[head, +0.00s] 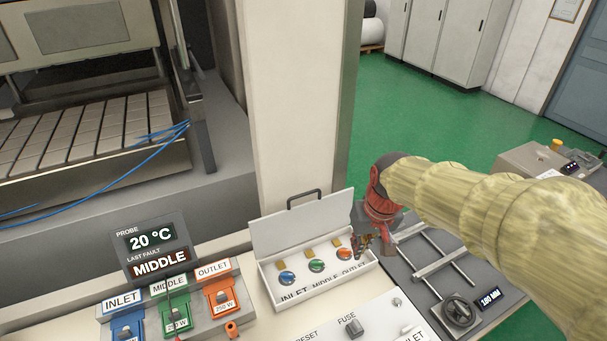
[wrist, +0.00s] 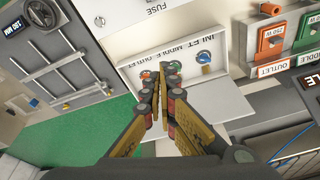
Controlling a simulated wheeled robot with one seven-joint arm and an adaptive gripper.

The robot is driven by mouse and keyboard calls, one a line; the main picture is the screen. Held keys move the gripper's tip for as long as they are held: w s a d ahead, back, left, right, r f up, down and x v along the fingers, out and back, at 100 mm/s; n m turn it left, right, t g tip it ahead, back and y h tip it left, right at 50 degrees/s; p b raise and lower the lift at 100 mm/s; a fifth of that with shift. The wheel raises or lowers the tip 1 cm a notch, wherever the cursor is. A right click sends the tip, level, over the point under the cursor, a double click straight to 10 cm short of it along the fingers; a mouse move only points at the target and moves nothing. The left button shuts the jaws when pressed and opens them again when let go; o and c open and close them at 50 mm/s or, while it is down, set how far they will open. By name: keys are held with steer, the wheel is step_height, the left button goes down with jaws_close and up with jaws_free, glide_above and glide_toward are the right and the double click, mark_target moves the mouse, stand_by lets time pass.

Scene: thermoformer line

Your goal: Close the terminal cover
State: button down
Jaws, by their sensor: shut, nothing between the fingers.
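The terminal cover (head: 300,222) is a pale hinged lid with a dark handle (head: 304,198). It stands raised and leans back from the rear edge of the white terminal box (head: 325,283). Inside the open box are blue, green and orange round terminals above the labels INLET, MIDDLE and OUTLET. My gripper (head: 366,243) is at the box's right end, near the orange terminal and the cover's right edge. In the wrist view my gripper (wrist: 160,72) is shut and empty, and its fingers hide part of the box. I cannot tell whether it touches the cover.
Left of the box stand the INLET, MIDDLE and OUTLET heater blocks (head: 170,306) and a probe display (head: 152,250) reading 20 °C and MIDDLE. A FUSE panel (head: 352,325) is in front. A grey panel with rails and a dial (head: 459,310) is at right. A pale pillar (head: 292,100) rises behind.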

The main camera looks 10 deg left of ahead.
steer(key=w+a+r+n+t+y+p, duration=0.1)
steer(key=w+a+r+n+p, duration=0.15)
steer(key=w+a, duration=0.65)
steer(key=w+a+r+n+t+y+p, duration=0.1)
steer(key=w+a+r, duration=0.2)
steer(key=w+a, duration=0.6)
steer(key=w+f+p, duration=0.1)
steer(key=w+f, duration=0.5)
steer(key=f, duration=0.2)
steer(key=shift+a+f, duration=0.25)
steer(key=shift+f, duration=0.1)
steer(key=shift+d+f+b, duration=0.1)
steer(key=shift+b, duration=0.25)
